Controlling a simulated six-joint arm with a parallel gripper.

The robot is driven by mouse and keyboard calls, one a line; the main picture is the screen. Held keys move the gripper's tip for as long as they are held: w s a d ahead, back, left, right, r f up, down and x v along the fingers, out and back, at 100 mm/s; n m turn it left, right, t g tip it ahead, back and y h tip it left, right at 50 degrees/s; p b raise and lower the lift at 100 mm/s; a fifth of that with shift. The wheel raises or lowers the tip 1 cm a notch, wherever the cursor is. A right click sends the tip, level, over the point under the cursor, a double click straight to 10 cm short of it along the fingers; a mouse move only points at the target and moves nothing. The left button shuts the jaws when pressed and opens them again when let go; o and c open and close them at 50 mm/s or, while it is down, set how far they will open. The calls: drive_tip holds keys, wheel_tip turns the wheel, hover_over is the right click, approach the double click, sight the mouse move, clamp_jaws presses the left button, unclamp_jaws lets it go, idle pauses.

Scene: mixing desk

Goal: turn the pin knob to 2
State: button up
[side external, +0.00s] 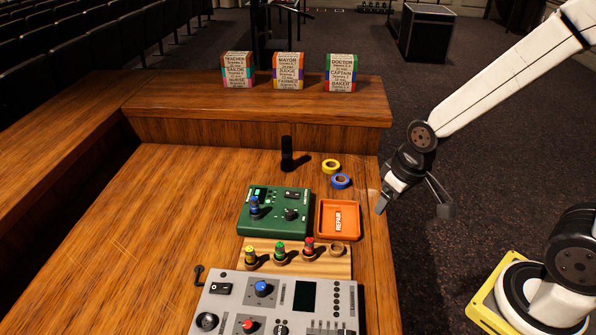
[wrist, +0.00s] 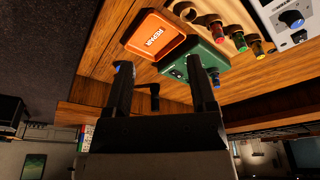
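The green box (side external: 274,211) lies on the wooden desk with a small lit display, a blue-topped pin (side external: 254,206) standing at its left and a black knob (side external: 291,214) at its right. I cannot tell for sure which is the pin knob, nor read its setting. In the wrist view the green box (wrist: 205,55) is partly hidden behind a finger. My gripper (side external: 412,203) is open and empty, above the floor just beyond the desk's right edge, well right of the box. In the wrist view its two fingers (wrist: 159,75) stand wide apart.
An orange REPAIR tray (side external: 324,234) sits between the box and my gripper. Yellow tape (side external: 331,166), blue tape (side external: 341,181) and a black upright item (side external: 287,150) stand behind. A wooden rack (side external: 262,265) holds coloured pins in front, before a grey mixer (side external: 220,318).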

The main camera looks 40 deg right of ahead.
drive_tip(key=w+a+f+n+g, duration=0.1)
drive_tip(key=w+a+f, duration=0.15)
drive_tip(key=w, duration=0.95)
drive_tip(key=n+g, duration=0.1)
hover_over(290, 212)
drive_tip(key=shift+h, duration=0.3)
drive_tip(key=f, duration=0.4)
drive_tip(key=shift+a+f, duration=0.25)
drive_tip(key=shift+f, duration=0.05)
drive_tip(key=shift+f, duration=0.1)
drive_tip(key=shift+d+f, duration=0.2)
drive_tip(key=shift+f, duration=3.6)
drive_tip(key=shift+c, duration=0.2)
clamp_jaws()
